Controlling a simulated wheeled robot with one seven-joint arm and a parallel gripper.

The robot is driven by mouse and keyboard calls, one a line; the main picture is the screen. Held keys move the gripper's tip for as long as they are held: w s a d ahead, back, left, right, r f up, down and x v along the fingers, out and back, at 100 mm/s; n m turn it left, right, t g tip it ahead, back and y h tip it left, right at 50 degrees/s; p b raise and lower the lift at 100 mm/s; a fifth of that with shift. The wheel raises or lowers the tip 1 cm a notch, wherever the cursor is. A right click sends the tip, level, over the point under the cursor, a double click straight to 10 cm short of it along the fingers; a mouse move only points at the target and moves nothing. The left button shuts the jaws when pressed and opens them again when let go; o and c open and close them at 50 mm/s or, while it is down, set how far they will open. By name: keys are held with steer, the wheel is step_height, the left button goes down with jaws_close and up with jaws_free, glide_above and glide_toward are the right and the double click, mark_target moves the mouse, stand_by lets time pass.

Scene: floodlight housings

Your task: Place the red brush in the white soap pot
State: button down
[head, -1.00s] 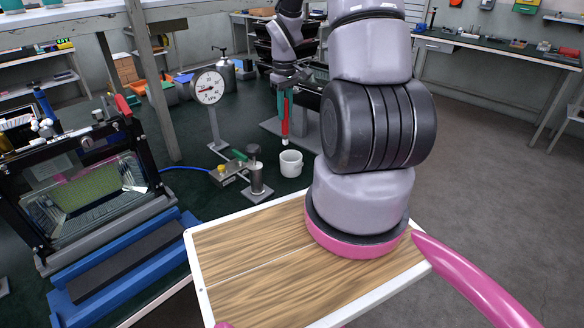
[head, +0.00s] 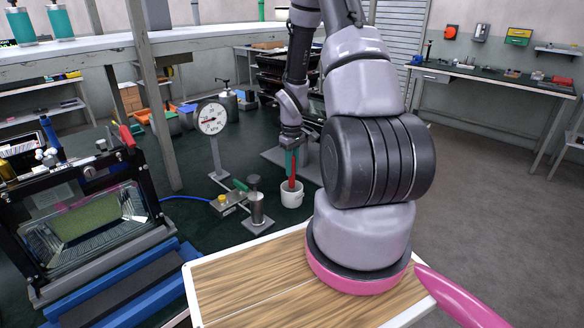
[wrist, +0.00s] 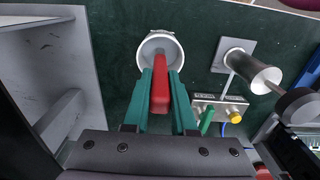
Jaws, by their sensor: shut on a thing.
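The white soap pot (head: 292,200) stands on the dark green bench top, and it also shows in the wrist view (wrist: 143,52). My gripper (head: 291,162) is above the pot, pointing down, with green fingers shut on the red brush (head: 293,181). In the wrist view the red brush (wrist: 160,85) lies between the two green fingers (wrist: 160,98), its far end over the pot's opening. The brush's lower end is at or inside the pot's rim in the head view. Whether it touches the bottom is hidden.
A dial gauge (head: 212,120) on a stand is left of the pot. A metal cylinder fixture (head: 256,205) and a small valve block with a yellow knob (head: 222,199) stand close by on the left. A grey metal plate (wrist: 45,60) is beside the pot in the wrist view.

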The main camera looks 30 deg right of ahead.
steer(key=shift+f, duration=0.15)
steer(key=c, duration=0.7)
jaws_free()
steer(key=shift+c, duration=0.2)
